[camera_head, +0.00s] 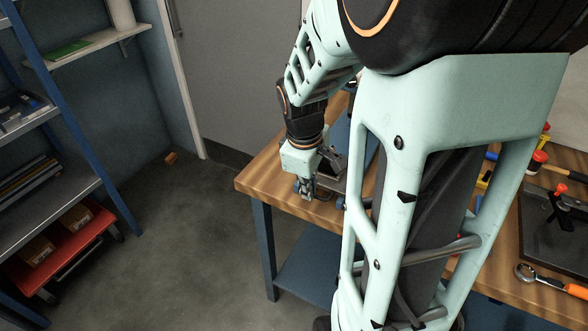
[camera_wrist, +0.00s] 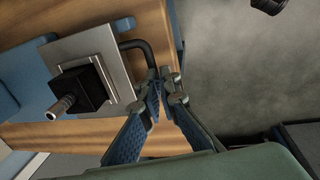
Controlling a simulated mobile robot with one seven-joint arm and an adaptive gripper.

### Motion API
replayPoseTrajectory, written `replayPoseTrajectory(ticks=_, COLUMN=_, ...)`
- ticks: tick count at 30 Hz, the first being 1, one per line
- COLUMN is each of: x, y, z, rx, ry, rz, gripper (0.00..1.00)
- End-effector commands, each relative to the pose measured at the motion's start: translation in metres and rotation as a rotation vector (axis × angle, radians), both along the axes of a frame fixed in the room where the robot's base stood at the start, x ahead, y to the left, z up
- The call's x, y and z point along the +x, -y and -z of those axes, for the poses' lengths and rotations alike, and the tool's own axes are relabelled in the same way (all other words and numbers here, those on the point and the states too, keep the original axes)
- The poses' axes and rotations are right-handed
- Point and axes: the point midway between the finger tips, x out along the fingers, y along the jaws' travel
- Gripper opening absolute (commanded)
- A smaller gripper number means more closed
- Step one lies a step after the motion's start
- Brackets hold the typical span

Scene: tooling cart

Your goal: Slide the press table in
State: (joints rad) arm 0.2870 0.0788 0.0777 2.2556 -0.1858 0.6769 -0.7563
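The press table shows in the wrist view as a flat grey metal plate (camera_wrist: 122,72) with a black block (camera_wrist: 82,88) on it. A bent black bar handle (camera_wrist: 146,50) sticks out from the plate's right side. My gripper (camera_wrist: 163,92) is at the outer run of this handle, its two fingertips close together with the bar between them. The fingertips hide part of the bar. In the head view my gripper (camera_head: 306,190) points down at the left end of the workbench, beside the dark press (camera_head: 333,168). My arm hides much of the press there.
The wooden workbench (camera_head: 262,178) has its left edge close to my gripper. Screwdrivers, a dark tray (camera_head: 545,235) and a wrench (camera_head: 525,273) lie on its right part. A blue shelf rack (camera_head: 75,150) stands at the left.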

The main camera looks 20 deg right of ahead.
Motion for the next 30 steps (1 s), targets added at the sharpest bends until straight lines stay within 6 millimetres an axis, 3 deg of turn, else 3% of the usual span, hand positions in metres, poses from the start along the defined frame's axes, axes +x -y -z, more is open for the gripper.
replayPoseTrajectory(ticks=5, x=-0.002, y=-0.001, z=0.003, rx=0.003, ry=-0.005, rz=-0.001, gripper=0.25)
replayPoseTrajectory(ticks=16, x=-0.002, y=-0.001, z=0.000, rx=0.002, ry=-0.004, rz=0.000, gripper=0.25)
replayPoseTrajectory(ticks=30, x=-0.004, y=-0.004, z=-0.034, rx=0.000, ry=0.000, rz=0.000, gripper=0.25)
